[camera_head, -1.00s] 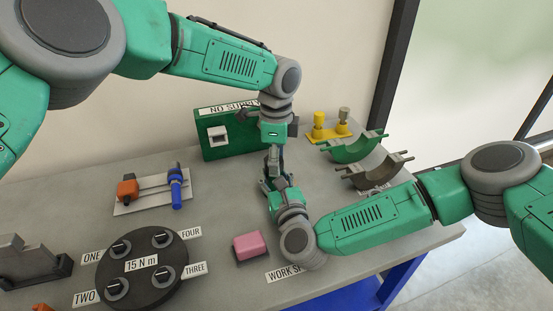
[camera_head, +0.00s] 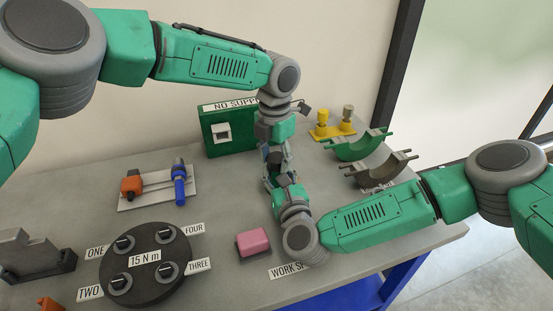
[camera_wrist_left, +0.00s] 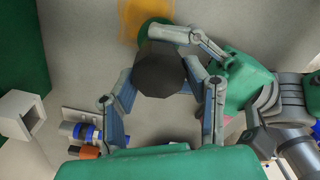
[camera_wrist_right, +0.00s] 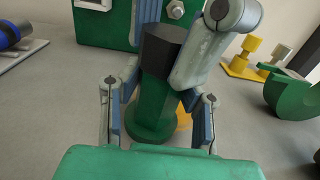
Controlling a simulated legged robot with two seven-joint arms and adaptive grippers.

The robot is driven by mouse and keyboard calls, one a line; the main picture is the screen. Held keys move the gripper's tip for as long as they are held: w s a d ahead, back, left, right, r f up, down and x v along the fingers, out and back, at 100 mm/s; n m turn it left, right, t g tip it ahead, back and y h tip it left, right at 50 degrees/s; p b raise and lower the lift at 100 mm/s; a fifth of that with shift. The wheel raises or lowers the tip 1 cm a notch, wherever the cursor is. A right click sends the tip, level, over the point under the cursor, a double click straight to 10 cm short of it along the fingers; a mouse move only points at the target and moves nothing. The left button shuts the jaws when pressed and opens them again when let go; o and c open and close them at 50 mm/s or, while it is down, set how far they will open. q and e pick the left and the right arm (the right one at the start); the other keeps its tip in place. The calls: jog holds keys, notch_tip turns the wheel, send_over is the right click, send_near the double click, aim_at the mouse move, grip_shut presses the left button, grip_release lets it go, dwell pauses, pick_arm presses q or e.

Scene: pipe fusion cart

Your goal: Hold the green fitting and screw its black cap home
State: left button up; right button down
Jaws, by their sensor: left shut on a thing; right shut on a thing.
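The green fitting (camera_wrist_right: 150,105) stands upright in the right wrist view, with a wide round flange at its lower end. My right gripper (camera_wrist_right: 158,108) is shut on its body. The black cap (camera_wrist_right: 163,45) sits on top of the fitting, in line with it; I cannot tell how far it is threaded. In the left wrist view the dark faceted cap (camera_wrist_left: 160,70) lies between the fingers of my left gripper (camera_wrist_left: 165,85), which is shut on it from above. In the head view my left gripper (camera_head: 275,155) and right gripper (camera_head: 272,178) meet and mostly hide both parts.
A green box (camera_head: 222,138) stands behind the grippers. Yellow fittings (camera_head: 333,125) and two half-shells, green (camera_head: 360,148) and brown (camera_head: 383,172), lie at right. A pink block (camera_head: 253,242) and a round dial plate (camera_head: 145,262) are in front. A blue-and-orange tool (camera_head: 179,185) lies left.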

pick_arm(q)
jog(key=shift+w+a+r, duration=0.1)
jog(key=shift+w+a, duration=0.25)
jog(key=shift+a, duration=0.15)
pick_arm(e)
jog(key=shift+d+f, duration=0.15)
jog(key=shift+d, duration=0.05)
pick_arm(q)
jog(key=o, duration=0.7)
jog(key=shift+o, duration=1.3)
jog(key=shift+s+d, duration=0.15)
jog(key=shift+d, duration=0.05)
pick_arm(e)
jog(key=shift+a, duration=0.1)
